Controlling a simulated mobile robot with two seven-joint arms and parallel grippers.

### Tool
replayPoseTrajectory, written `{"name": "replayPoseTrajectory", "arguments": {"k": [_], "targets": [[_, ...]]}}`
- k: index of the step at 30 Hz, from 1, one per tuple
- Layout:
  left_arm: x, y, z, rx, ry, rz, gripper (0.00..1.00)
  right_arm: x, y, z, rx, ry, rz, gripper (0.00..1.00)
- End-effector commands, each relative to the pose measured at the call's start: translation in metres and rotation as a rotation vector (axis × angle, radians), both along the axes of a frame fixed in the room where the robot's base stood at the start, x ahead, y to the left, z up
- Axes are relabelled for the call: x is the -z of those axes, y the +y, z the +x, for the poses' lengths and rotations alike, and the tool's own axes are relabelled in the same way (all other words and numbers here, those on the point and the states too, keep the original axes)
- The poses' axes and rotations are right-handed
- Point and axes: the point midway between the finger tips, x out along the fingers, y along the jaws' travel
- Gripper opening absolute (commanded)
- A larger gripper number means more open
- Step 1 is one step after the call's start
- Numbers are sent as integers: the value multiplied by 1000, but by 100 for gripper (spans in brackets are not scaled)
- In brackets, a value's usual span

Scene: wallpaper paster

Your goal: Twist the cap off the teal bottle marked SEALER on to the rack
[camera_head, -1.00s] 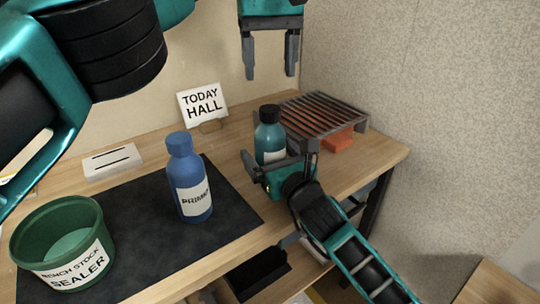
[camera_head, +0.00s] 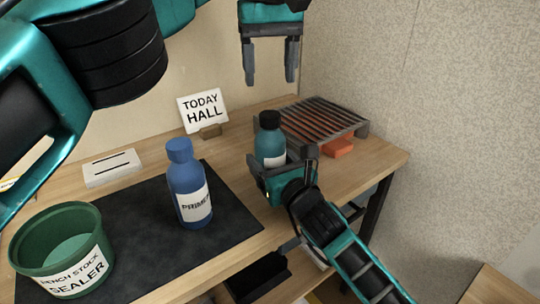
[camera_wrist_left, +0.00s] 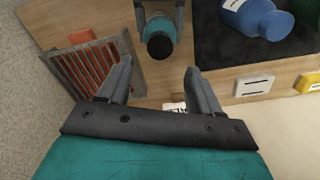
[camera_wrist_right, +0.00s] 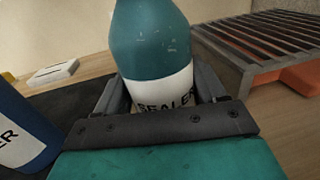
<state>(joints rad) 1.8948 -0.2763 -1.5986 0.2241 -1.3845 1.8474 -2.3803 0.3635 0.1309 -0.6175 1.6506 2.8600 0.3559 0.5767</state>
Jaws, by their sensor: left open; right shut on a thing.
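The teal bottle (camera_head: 270,142) with a black cap (camera_head: 270,119) stands upright on the table, in front of the rack (camera_head: 320,118). Its SEALER label shows in the right wrist view (camera_wrist_right: 165,92). My right gripper (camera_head: 279,160) is shut around the bottle's lower body. My left gripper (camera_head: 271,80) is open and empty, high above the table and above the bottle, pointing down. In the left wrist view the black cap (camera_wrist_left: 159,45) lies beyond the open fingers, apart from them. The cap is on the bottle.
A blue PRIMER bottle (camera_head: 187,185) stands on the dark mat (camera_head: 235,222). A green BENCH STOCK SEALER tub (camera_head: 38,245) is at the left. A TODAY HALL sign (camera_head: 203,110) and a white block (camera_head: 112,167) stand behind. An orange block (camera_head: 338,148) lies by the rack.

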Motion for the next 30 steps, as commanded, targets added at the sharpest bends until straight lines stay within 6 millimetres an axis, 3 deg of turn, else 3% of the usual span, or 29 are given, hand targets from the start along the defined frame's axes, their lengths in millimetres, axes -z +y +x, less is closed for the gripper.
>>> {"name": "replayPoseTrajectory", "arguments": {"k": [3, 12, 17, 26, 30], "targets": [[1, 0, 0, -54, 2, -1, 64, 1, 0, 0, 0, 1, 0, 0], [1, 0, -1, -340, 2, -1, 64, 1, 0, 0, 0, 1, 0, 0], [4, 0, 0, -391, 0, 1, 64, 1, 0, 0, 0, 1, 0, 0], [27, 1, 0, -389, 2, 0, 64, 1, 0, 0, 0, 2, -1, 0], [50, 0, 0, -388, 3, 0, 64, 1, 0, 0, 0, 1, 0, 0]]}}
